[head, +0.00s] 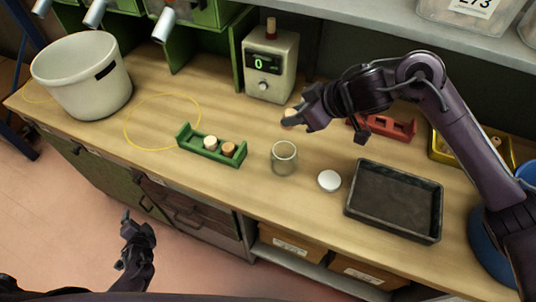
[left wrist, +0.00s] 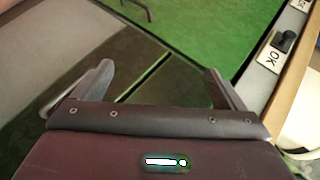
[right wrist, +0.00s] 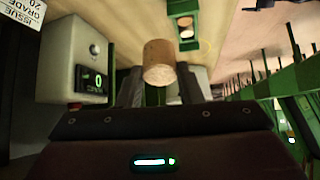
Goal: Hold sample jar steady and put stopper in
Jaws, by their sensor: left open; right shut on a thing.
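The sample jar (head: 284,158) is a clear glass jar standing open on the bench, with no gripper touching it. My right gripper (head: 290,120) is shut on a cork stopper (right wrist: 159,63) and holds it above the bench, behind the jar. The stopper also shows in the head view (head: 290,114), partly covered by the fingers. My left gripper (head: 128,228) is open and empty, low in front of the bench and well away from the jar. In the left wrist view its fingers (left wrist: 150,88) are spread before a green cabinet front.
A device with a display (head: 270,65), a red rack (head: 395,126) and a yellow bin (head: 470,155) are behind. A white bucket (head: 82,75) stands far left.

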